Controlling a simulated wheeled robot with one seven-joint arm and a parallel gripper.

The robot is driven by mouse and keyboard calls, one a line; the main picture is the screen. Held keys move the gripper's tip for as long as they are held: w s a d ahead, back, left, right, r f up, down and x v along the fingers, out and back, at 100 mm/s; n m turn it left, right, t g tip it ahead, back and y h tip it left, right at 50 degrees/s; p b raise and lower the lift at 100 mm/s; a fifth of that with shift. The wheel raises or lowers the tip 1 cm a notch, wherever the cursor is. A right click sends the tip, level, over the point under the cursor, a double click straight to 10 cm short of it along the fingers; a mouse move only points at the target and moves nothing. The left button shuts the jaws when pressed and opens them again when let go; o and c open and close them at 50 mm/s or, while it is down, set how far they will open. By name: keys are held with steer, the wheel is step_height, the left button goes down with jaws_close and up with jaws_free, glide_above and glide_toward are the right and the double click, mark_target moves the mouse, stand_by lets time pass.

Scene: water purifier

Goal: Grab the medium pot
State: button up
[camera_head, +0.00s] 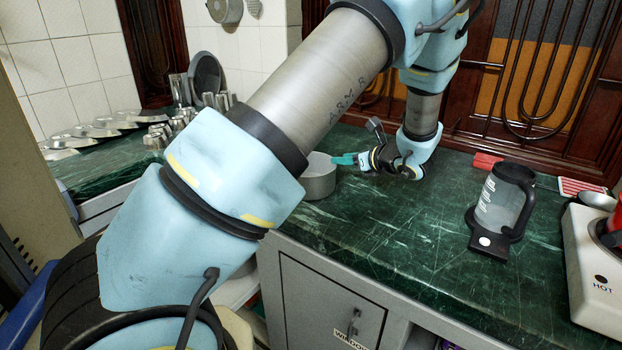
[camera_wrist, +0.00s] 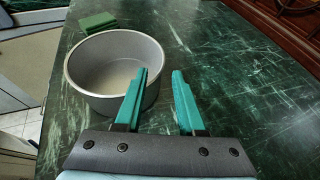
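The pot (camera_wrist: 88,92) is a round grey metal pot, open at the top and empty, standing upright on the green marble counter. In the head view the pot (camera_head: 319,184) is partly hidden behind my arm. My gripper (camera_wrist: 160,72) has two teal fingers spread apart with nothing clamped. In the wrist view the left finger overlaps the pot's right side, and the right finger lies just outside the rim. In the head view my gripper (camera_head: 345,159) is at the pot's right upper edge. I cannot tell whether a finger touches the pot. No pot handle shows.
A green block (camera_wrist: 97,22) lies behind the pot in the wrist view. A clear jug with a black handle (camera_head: 497,207) and a white dispenser marked HOT (camera_head: 592,275) stand at right. A red item (camera_head: 487,161) lies near the back. Counter between pot and jug is clear.

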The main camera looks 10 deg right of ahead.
steer(key=p+x, duration=0.1)
steer(key=x, duration=0.5)
steer(key=shift+c, duration=0.4)
jaws_close()
steer(key=shift+s+a+f, duration=0.1)
steer(key=shift+f, duration=0.1)
stand_by(0.7)
